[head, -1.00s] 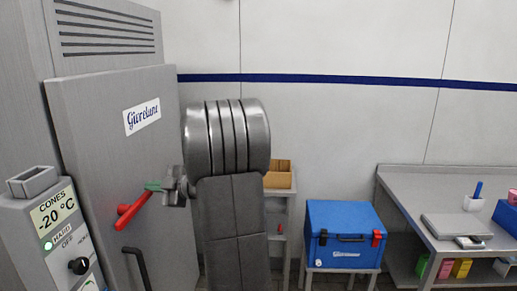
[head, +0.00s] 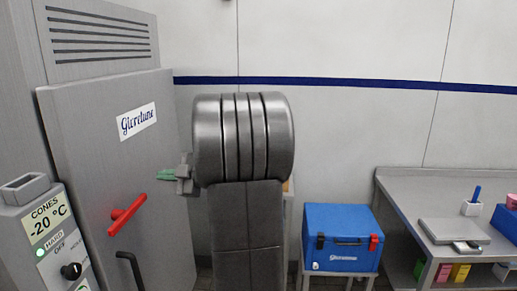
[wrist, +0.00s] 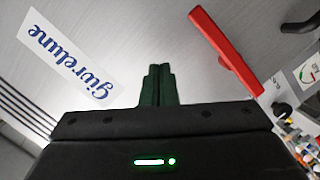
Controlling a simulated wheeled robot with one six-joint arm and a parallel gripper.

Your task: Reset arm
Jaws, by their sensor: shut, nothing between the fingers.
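My gripper (head: 167,175) shows its green fingers beside my grey arm, in front of the freezer door in the head view. In the wrist view the green fingers (wrist: 157,85) are together with nothing between them. The grey freezer cabinet (head: 110,170) has a red handle (head: 127,215), which is below and left of my gripper and apart from it. The red handle also shows at the upper right of the wrist view (wrist: 226,52). The door appears closed.
A control box (head: 45,235) reads "CONES -20 °C" at the left. A blue cooler (head: 340,225) stands on a low stand right of my arm. A steel table (head: 410,185) with a grey scale is at the right. My arm hides most of a small shelf.

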